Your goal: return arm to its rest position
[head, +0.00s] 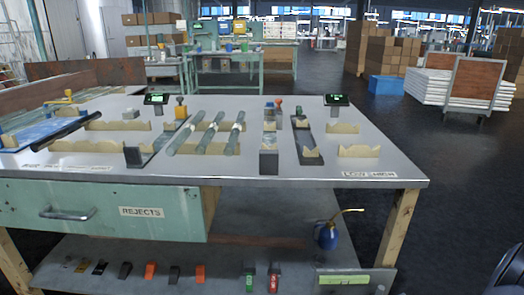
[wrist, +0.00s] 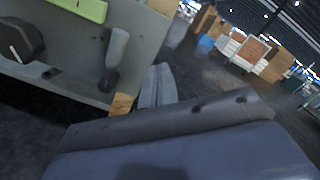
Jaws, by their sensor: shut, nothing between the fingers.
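My gripper (wrist: 158,76) shows in the wrist view as two grey fingers side by side, closed together with nothing between them. It is in the air over the dark floor, beside a wooden table leg (wrist: 121,104) and apart from the workbench. In the head view my gripper cannot be made out; only a dark bit, probably of my arm, shows at the bottom right corner. The workbench (head: 300,178) carries several glass tubes, among them one on the wooden supports (head: 234,138), and a dark rod (head: 66,131) lies at the left.
A teal drawer (head: 110,212) marked REJECTS is under the bench top. A blue oil can (head: 327,236) stands on the lower shelf (head: 215,262) with several small tools. Open floor (head: 460,190) lies to the right. A cart with white stacks (head: 452,86) stands farther back.

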